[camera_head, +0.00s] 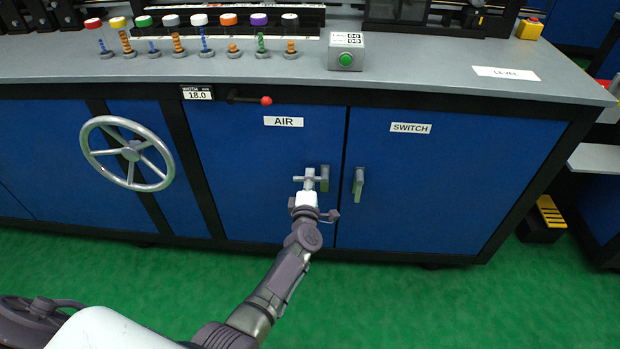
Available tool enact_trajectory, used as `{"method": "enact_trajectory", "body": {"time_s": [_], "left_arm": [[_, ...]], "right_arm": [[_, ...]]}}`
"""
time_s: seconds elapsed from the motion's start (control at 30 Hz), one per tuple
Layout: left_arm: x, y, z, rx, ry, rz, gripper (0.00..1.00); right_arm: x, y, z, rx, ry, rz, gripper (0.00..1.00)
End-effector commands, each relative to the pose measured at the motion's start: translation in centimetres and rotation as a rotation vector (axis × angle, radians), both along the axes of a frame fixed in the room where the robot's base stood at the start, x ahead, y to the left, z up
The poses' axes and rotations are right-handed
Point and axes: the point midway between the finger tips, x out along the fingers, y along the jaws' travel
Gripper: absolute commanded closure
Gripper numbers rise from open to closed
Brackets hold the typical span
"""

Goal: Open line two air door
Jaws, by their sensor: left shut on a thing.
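The air door (258,178) is a blue cabinet panel with a white "AIR" label, and it looks closed, flush with the front. Its grey handle (324,178) stands upright near the door's right edge. My left gripper (312,178) reaches up from below and is shut on this handle; the fingers partly cover it. The switch door (440,180), also blue with a "SWITCH" label, is closed just to the right, with its own grey handle (358,186). My right gripper is not in view.
A large metal handwheel (128,153) sticks out left of the air door. A red-knobbed lever (266,101) juts out above it. The grey worktop (420,72) carries a green-button box (346,52) and several coloured knobs. Green floor in front is clear; a yellow-topped step (545,215) stands right.

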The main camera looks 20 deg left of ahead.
Motion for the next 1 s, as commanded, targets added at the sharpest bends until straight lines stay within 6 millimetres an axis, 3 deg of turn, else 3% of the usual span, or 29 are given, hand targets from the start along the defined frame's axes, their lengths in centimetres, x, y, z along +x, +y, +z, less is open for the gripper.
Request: {"method": "enact_trajectory", "body": {"time_s": [0.33, 0.43, 0.5, 0.73, 0.87, 1.0], "left_arm": [[-0.1, -0.1, -0.1, -0.001, 0.001, -0.004, 1.0], [-1.0, 0.1, -0.1, 0.002, 0.002, -0.027, 1.0], [-2.4, 0.1, 0.0, 0.006, 0.002, -0.065, 1.0], [-8.6, 0.2, -0.4, 0.011, 0.003, -0.252, 1.0], [-11.7, 0.5, -0.4, 0.006, 0.006, -0.333, 1.0], [-14.1, 0.9, -0.1, -0.003, 0.006, -0.34, 1.0]], "right_arm": [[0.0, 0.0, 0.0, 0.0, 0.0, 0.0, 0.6], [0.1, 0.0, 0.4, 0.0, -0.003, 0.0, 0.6], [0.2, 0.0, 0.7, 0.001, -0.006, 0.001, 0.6], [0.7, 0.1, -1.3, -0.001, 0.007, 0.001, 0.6], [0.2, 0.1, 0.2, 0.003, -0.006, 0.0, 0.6], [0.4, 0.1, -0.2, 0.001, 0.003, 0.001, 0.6]]}}
